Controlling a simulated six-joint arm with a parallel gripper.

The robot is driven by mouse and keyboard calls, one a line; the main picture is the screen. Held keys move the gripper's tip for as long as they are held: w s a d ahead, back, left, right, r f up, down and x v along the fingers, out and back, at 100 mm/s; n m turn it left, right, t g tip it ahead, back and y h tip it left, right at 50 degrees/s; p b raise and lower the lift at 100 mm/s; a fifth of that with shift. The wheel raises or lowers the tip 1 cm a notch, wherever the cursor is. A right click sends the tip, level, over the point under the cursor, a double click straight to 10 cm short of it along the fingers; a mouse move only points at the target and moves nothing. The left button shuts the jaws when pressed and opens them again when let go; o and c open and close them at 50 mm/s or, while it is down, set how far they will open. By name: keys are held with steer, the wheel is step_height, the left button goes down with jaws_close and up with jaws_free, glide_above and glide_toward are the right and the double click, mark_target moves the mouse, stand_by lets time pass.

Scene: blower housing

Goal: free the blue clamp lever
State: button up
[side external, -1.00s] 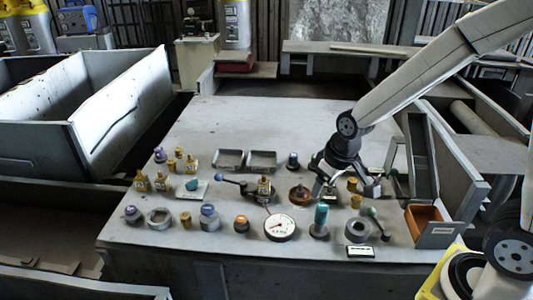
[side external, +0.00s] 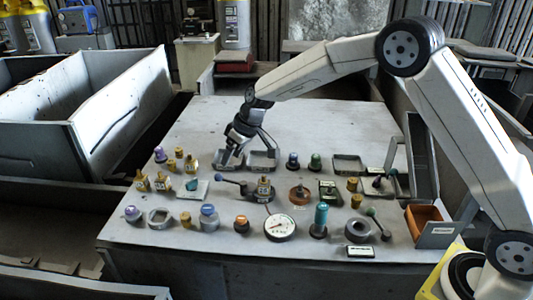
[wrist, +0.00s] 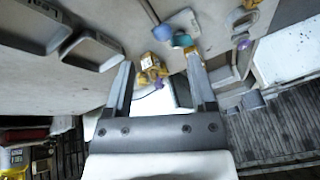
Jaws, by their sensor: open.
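Two grey trays (side external: 263,168) lie behind the lever. A white plate with a teal piece (side external: 192,185) is left of the ball, with brass parts (side external: 160,182) beyond. A pressure gauge (side external: 280,228) lies in front. An orange bin (side external: 424,222) stands at right.

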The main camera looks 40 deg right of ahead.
mark_target(220, 174)
steer(key=shift+w+a, duration=0.25)
steer(key=shift+w, duration=0.15)
steer(key=shift+f, duration=0.15)
steer(key=shift+x, duration=3.75)
steer(key=shift+a, duration=0.1)
jaws_close()
